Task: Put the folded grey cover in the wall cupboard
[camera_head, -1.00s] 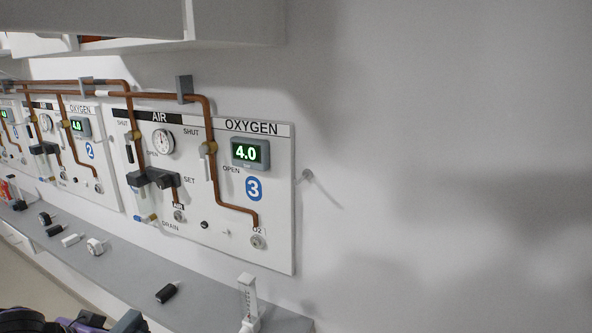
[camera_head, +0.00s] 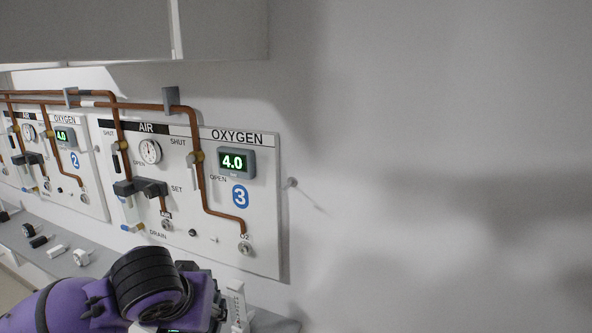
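The wall cupboard (camera_head: 90,32) hangs at the top left of the head view. Its plain grey front shows, with a vertical seam towards its right end, and the top is cut off by the frame. No opening or interior can be seen in it now. I cannot see the folded grey cover anywhere in this view. A purple and black part of my own arm fills the bottom left, in front of the shelf and well below the cupboard. Neither gripper's fingers show.
Below the cupboard, copper pipes (camera_head: 140,104) run along the wall over white AIR/OXYGEN panels (camera_head: 262,220). A grey shelf (camera_head: 100,262) below holds small fittings and a white flowmeter (camera_head: 236,300), partly behind my arm. The wall (camera_head: 430,130) to the right is bare.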

